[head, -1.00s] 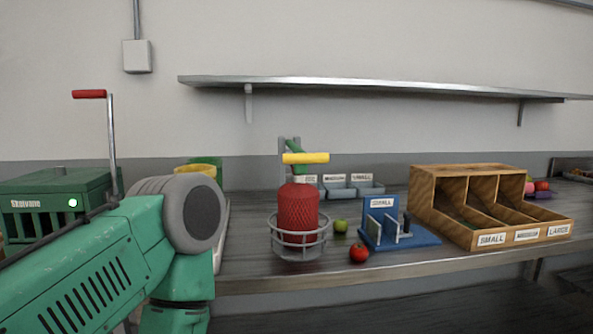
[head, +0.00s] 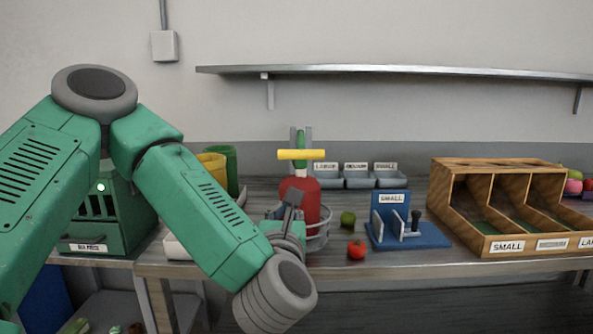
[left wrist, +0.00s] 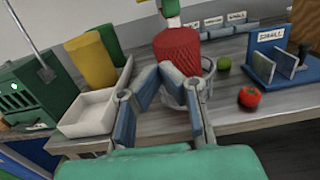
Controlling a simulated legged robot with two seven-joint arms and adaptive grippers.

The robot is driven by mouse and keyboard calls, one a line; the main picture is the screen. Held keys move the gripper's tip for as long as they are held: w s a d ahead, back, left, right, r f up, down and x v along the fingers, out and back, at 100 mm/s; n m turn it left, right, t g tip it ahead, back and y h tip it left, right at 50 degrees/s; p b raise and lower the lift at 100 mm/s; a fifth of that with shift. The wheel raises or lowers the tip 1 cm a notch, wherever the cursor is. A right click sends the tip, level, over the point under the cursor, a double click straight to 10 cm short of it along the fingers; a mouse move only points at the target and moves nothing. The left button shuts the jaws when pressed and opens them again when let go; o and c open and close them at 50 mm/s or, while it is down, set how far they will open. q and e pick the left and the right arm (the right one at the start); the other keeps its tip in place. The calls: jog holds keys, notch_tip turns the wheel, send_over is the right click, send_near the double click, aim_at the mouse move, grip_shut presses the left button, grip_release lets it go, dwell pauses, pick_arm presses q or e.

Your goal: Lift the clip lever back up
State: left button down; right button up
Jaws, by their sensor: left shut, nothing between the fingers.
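A lever with a yellow crossbar (head: 301,155) and a green arm (head: 300,138) stands above a red mesh-covered cylinder (head: 312,196) in a wire ring basket (head: 318,240). I take this lever to be the clip lever. Its bar looks level, just above the red cylinder. My left gripper (head: 293,192) is in front of the red cylinder, below the yellow bar, pointing up, shut and empty. In the left wrist view the fingertips (left wrist: 162,68) meet before the red cylinder (left wrist: 178,50). Whether they touch it I cannot tell. My right gripper is not in view.
A red tomato (head: 356,250), a green fruit (head: 348,219) and a blue stand (head: 410,236) labelled SMALL are to the right. A wooden sorting bin (head: 455,225) stands beyond. A green machine (head: 105,225), yellow bin (left wrist: 90,62) and white tray (left wrist: 88,113) are to the left.

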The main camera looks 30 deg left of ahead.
aim_at(301, 157)
pick_arm(q)
jog(key=w+a+r+p, duration=0.2)
jog(key=w+a+r, duration=0.2)
jog(key=w, duration=0.5)
jog(key=shift+a+r, duration=0.35)
jog(key=shift+a, duration=0.7)
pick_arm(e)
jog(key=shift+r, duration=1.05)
